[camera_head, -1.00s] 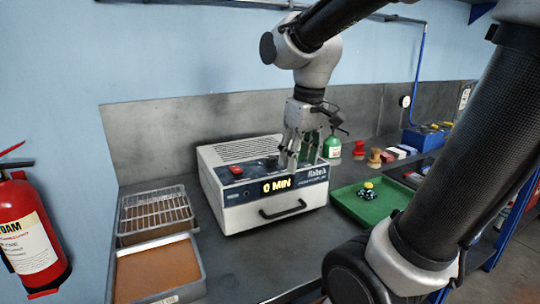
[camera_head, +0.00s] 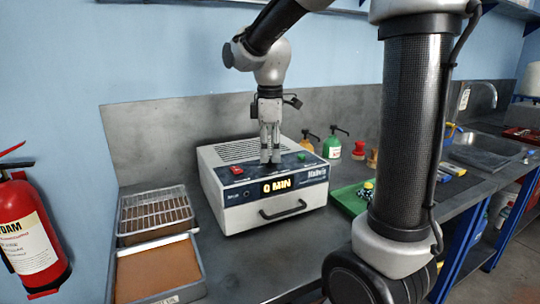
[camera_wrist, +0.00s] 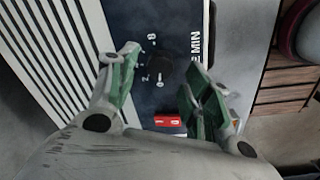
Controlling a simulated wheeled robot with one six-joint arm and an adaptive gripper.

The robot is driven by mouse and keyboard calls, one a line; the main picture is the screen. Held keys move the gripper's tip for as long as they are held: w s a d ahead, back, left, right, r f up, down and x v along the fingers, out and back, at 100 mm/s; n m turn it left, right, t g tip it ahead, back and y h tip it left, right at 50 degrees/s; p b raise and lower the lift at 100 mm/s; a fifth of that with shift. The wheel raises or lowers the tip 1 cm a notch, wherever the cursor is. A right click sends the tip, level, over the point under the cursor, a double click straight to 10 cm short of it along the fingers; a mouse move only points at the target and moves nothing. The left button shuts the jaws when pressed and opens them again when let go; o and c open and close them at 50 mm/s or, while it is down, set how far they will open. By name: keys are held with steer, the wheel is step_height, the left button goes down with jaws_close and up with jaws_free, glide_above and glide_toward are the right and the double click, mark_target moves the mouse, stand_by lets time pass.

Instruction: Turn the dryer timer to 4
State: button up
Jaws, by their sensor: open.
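The dryer (camera_head: 235,212) is a white box with a dark blue top panel, a front drawer handle and a display reading 0 MIN (camera_head: 277,186). My gripper (camera_head: 270,160) points down over the middle of that panel. In the wrist view, the black timer knob (camera_wrist: 159,68) shows between the two open green-padded fingers of my gripper (camera_wrist: 160,66). Marks including 8 and 2 are printed around it, and a pale pointer shows on it. Whether the fingers reach down to knob height is unclear. In the head view the fingers hide the knob.
A red switch (camera_head: 237,170) sits on the panel beside the knob; it also shows in the wrist view (camera_wrist: 168,121). A wire rack tray (camera_head: 155,212) and a brown-filled tray (camera_head: 160,272) lie left of the dryer. A green tray (camera_head: 347,200) and bottles (camera_head: 332,146) stand right.

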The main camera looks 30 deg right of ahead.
steer(key=shift+f, duration=1)
steer(key=c, duration=1)
steer(key=shift+c, duration=0.2)
